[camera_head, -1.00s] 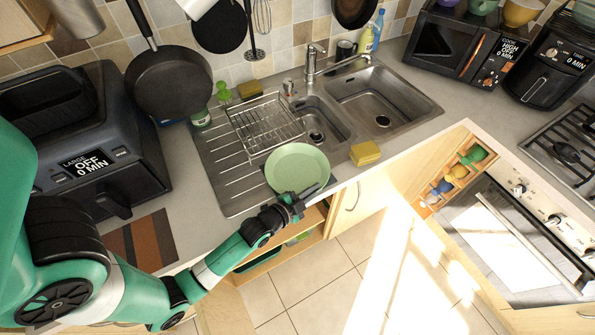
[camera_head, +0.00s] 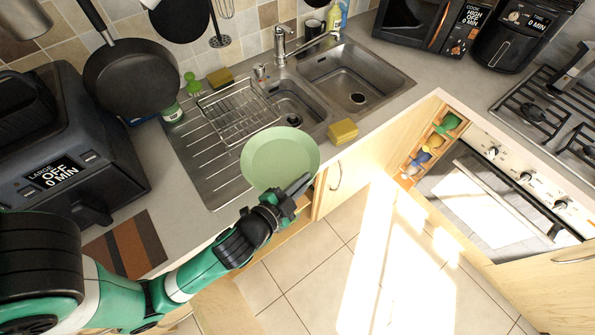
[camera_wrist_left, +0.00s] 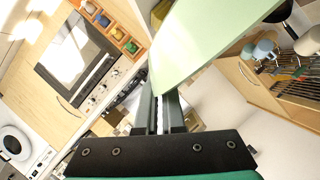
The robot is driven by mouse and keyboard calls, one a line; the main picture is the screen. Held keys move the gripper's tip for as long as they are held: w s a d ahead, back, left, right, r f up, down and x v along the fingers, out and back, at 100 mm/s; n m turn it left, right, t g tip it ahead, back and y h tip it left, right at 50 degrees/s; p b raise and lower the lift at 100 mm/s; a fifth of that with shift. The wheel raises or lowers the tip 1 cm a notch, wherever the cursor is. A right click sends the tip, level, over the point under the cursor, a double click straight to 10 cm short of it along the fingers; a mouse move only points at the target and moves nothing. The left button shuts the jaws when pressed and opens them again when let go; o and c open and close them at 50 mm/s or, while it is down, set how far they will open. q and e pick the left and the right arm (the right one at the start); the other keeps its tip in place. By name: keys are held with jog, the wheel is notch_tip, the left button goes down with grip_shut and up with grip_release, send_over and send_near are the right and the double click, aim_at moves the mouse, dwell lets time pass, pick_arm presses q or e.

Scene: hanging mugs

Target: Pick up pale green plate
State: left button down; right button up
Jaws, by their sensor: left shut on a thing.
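The pale green plate (camera_head: 278,156) is in the head view at the counter's front edge, over the front of the sink's draining board. My left gripper (camera_head: 296,190) is shut on the plate's near rim. In the left wrist view the plate (camera_wrist_left: 205,35) fills the top middle, with its edge between the two fingers (camera_wrist_left: 163,100) of my left gripper. The head view does not show clearly whether the plate touches the drainer. My right gripper is not in view.
A wire dish rack (camera_head: 238,112) stands on the drainer behind the plate. A yellow sponge (camera_head: 343,131) lies to its right. The sink bowl (camera_head: 355,80) is behind. A large black air fryer (camera_head: 60,150) stands at left. Open floor lies in front.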

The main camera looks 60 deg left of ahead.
pick_arm(q)
jog(key=shift+s+d+r+p, duration=0.25)
jog(key=shift+d+r+p, duration=0.15)
jog(key=shift+d+p, duration=0.5)
jog(key=shift+s+d+r+p, duration=0.25)
jog(key=shift+d+r+p, duration=0.15)
jog(key=shift+d+p, duration=0.5)
jog(key=shift+s+d+r+p, duration=0.25)
jog(key=shift+d+r+p, duration=0.15)
jog(key=shift+d+p, duration=0.5)
